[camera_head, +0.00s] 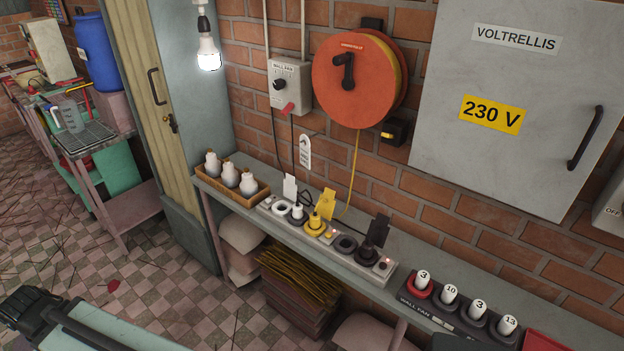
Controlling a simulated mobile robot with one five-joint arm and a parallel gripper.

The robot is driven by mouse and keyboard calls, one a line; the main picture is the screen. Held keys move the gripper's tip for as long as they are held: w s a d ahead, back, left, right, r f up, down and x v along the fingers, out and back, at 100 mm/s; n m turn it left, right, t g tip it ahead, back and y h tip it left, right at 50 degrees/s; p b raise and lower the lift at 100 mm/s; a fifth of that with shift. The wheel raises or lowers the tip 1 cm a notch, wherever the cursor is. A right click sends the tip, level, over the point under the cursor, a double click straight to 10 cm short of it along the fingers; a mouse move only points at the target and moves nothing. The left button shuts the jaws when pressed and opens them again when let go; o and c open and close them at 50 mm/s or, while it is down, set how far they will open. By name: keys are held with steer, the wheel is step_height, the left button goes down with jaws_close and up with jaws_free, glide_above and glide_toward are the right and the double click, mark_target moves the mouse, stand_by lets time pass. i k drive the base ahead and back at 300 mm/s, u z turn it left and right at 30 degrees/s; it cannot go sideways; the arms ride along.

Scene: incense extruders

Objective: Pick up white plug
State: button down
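The white plug (298,212) sits upright in a socket of the long power strip (327,241) on the narrow grey shelf. A white tag (290,188) stands right behind it, and a dark cable loops near it. A white empty-looking socket ring is just to its left, and a yellow plug (314,222) is to its right. A black plug (366,256) stands further right on the strip. My gripper cannot be made out; only parts of my own body show at the lower left, well apart from the plug.
A wooden tray (262,194) of white bulbs stands left of the strip. Numbered white-topped pieces (448,293) stand at the right. An orange cable reel (352,78), a wall fan switch box (289,85) and a grey cabinet (520,130) hang above. The tiled floor (190,290) is open in front.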

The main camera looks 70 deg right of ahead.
mark_target(298, 213)
steer(key=z, duration=2.1)
steer(key=k, duration=0.4)
steer(key=z, duration=0.2)
steer(key=i, duration=0.45)
steer(key=u, duration=0.05)
steer(key=k, duration=0.3)
steer(key=u, duration=0.05)
